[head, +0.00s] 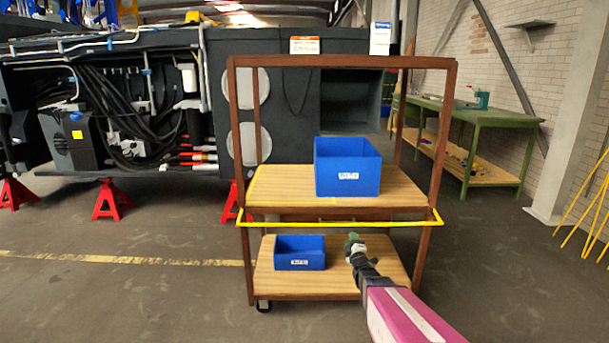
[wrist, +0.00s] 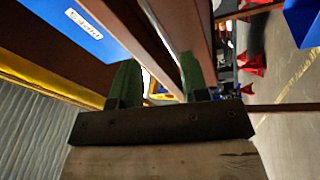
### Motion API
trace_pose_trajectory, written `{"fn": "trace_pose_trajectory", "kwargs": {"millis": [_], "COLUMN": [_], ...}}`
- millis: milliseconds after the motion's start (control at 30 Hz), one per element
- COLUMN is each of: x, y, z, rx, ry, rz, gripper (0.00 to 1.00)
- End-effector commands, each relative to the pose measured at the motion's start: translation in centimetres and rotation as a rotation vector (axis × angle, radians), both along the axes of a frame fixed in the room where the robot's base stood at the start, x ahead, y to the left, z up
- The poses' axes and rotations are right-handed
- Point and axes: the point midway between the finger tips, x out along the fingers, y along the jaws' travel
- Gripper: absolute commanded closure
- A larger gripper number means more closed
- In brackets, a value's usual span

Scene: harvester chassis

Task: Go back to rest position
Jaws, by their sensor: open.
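My gripper (head: 354,243) shows in the head view at the end of my pink and black arm, in front of the cart's lower shelf and just below the yellow front bar. In the wrist view its two green fingers (wrist: 158,80) stand apart, with nothing held between them. Parts of the brown cart frame (wrist: 195,25) show behind the fingers. I cannot tell how close they are to it.
The brown cart (head: 237,150) has a large blue bin (head: 347,168) on its upper shelf and a smaller blue bin (head: 300,252) on the lower one. The yellow bar (head: 300,223) crosses its front. A green workbench (head: 495,118) stands back right.

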Motion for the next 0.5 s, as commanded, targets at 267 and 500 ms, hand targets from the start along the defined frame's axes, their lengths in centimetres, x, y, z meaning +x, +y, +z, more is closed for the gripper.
{"fn": "trace_pose_trajectory", "kwargs": {"millis": [267, 500], "x": [-3.4, -9.1], "y": [-1.1, -1.3], "z": [-1.9, -3.9], "rx": [0.297, 0.567], "ry": [0.462, 0.838], "rz": [-0.129, -0.308], "gripper": [0.58, 0.58]}}
